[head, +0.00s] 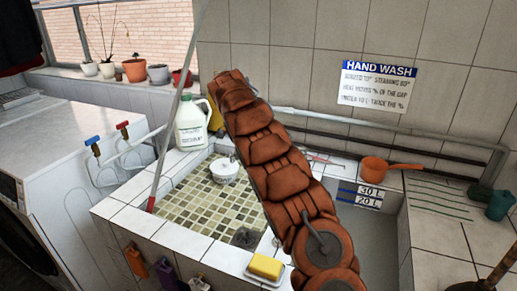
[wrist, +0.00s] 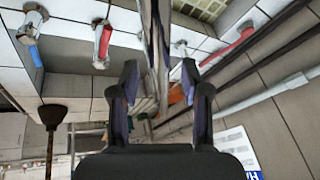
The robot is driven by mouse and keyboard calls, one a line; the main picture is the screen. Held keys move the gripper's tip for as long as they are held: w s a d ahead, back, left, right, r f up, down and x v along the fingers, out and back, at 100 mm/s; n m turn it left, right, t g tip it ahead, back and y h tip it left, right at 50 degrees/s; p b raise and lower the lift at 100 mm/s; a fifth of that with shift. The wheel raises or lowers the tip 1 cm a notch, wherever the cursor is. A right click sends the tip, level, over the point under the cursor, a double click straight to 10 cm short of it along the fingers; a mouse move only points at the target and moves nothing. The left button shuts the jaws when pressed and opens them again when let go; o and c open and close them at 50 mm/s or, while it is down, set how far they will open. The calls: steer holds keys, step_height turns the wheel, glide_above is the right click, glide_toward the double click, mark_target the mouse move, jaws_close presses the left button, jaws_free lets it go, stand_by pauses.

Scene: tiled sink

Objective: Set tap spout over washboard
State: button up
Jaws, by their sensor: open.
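In the wrist view my gripper (wrist: 160,75) is open, one finger on each side of a shiny metal pipe (wrist: 155,40) that looks like the tap spout. I cannot see either finger touching it. In the head view my brown segmented arm crosses the middle and hides the gripper and the spout. The washboard (head: 437,192) seems to be the white ridged slab with green lines at the right of the sink. A small ridged patch behind the spout in the wrist view may be part of it.
An orange dipper (head: 375,170) lies on the rim left of the washboard. A yellow sponge (head: 266,266) lies on the front rim. Pipes (head: 400,135) run along the wall.

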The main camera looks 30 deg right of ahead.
steer(key=v, duration=0.7)
steer(key=shift+r, duration=0.2)
steer(key=shift+a, duration=0.1)
stand_by(0.4)
